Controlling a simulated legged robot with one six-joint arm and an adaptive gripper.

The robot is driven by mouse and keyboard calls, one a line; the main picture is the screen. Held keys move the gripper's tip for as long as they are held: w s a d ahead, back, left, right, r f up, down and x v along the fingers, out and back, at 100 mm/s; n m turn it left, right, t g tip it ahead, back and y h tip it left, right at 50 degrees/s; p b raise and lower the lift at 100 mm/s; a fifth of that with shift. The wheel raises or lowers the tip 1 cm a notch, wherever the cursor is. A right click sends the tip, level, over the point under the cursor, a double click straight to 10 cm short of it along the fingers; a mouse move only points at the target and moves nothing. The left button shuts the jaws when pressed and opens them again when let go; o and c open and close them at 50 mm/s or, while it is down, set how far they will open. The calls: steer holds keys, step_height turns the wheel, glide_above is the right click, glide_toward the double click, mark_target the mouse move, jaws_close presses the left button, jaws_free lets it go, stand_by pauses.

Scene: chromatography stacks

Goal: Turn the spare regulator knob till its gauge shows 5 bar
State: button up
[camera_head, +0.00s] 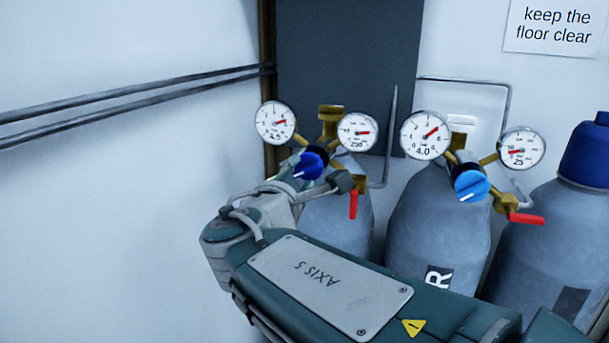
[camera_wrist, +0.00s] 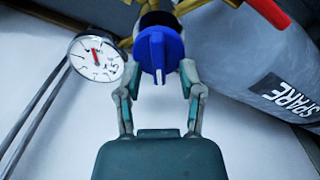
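The spare regulator knob (camera_head: 310,166) is dark blue with a pale pointer line, on the left cylinder's brass regulator. It also shows in the wrist view (camera_wrist: 160,54), its line upright there. The cylinder (camera_wrist: 255,65) bears the word SPARE. Its left gauge (camera_head: 275,123) reads 4.5 with a red needle; this gauge (camera_wrist: 97,57) is tilted in the wrist view. My gripper (camera_wrist: 161,72) has one finger against each side of the knob, with no clear gap. In the head view my arm and the knob partly hide the fingers.
The spare regulator's right gauge (camera_head: 357,132) reads about 250. A red valve lever (camera_head: 353,204) hangs close to the right. A second cylinder (camera_head: 430,225) has a lighter blue knob (camera_head: 471,186) and a gauge (camera_head: 425,135) at 4.0. Pipes (camera_head: 120,100) run along the left wall.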

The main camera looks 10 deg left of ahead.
steer(key=shift+d, duration=0.1)
steer(key=shift+s+d+r, duration=0.1)
steer(key=s+a, duration=0.1)
steer(key=s, duration=1)
steer(key=shift+s+a, duration=0.2)
steer(key=shift+s, duration=0.15)
steer(key=w+d+f+m+g+h, duration=0.15)
steer(key=d+f+m+g, duration=0.35)
steer(key=d, duration=0.5)
steer(key=w+d+f+m+g+h, duration=0.1)
steer(key=d+f+m+g+h, duration=0.2)
steer(key=d+f, duration=0.45)
steer(key=s+d+f+m+g+y, duration=0.4)
steer(key=s+d+f+m, duration=0.5)
steer(key=m, duration=0.6)
steer(key=shift+s+d+f+y, duration=0.25)
steer(key=shift+s+d+y, duration=0.55)
steer(key=shift+d, duration=0.45)
